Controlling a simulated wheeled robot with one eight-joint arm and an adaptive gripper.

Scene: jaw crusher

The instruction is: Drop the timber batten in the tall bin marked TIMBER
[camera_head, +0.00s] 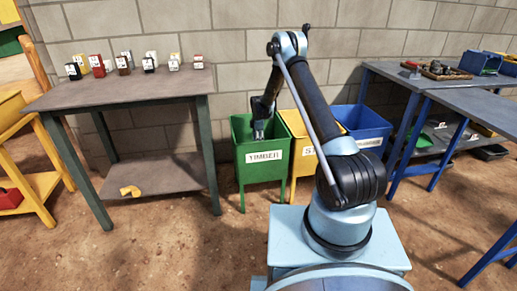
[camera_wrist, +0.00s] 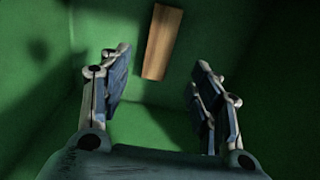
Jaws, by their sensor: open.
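The green bin (camera_head: 263,172) marked TIMBER stands on short legs against the block wall, left of a yellow bin. My gripper (camera_head: 259,130) points down at the mouth of the green bin in the head view. In the wrist view my gripper (camera_wrist: 155,95) is open, its two fingers apart with nothing between them. The timber batten (camera_wrist: 162,42), a light brown strip, lies inside the green bin beyond the fingertips, apart from them. The green walls and floor (camera_wrist: 150,128) surround it. The batten is hidden from the head view by the bin's wall.
A yellow bin (camera_head: 301,157) and a blue bin (camera_head: 368,128) stand directly to the right. A dark table (camera_head: 130,92) with several small coloured blocks is at the left. Blue-legged benches (camera_head: 470,100) stand at the right. The dirt floor in front is mostly clear.

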